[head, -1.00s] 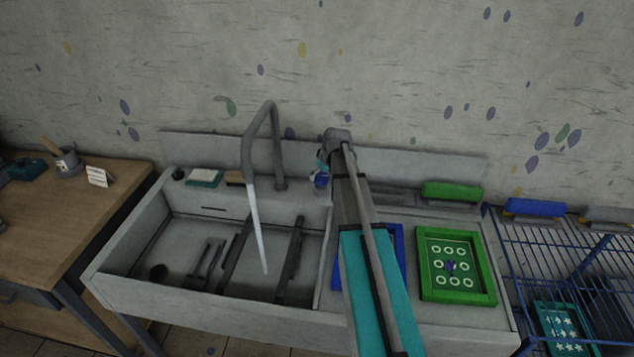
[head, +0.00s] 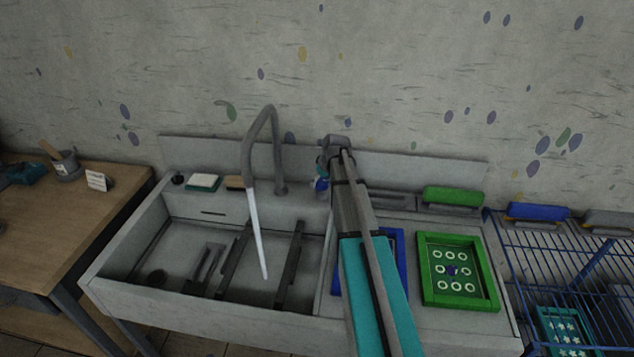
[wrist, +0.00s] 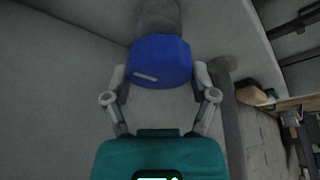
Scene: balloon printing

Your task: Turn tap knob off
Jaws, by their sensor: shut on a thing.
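The blue tap knob (wrist: 160,61) shows in the wrist view with a pale mark on its face. My gripper (wrist: 160,78) has one finger on each side of the knob and is shut on it. In the head view the knob (head: 321,184) is a small blue patch, mostly hidden behind my arm. The grey tap spout (head: 262,140) arches over the sink basin (head: 180,262). A white stream of water (head: 258,235) runs from it into the basin.
A green-framed screen (head: 458,270) and a blue-framed one (head: 400,250) lie on the drainboard, the blue one partly under my arm. A blue wire rack (head: 560,255) stands at right. A sponge (head: 204,180) lies on the sink's back ledge. A wooden table (head: 60,230) stands at left.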

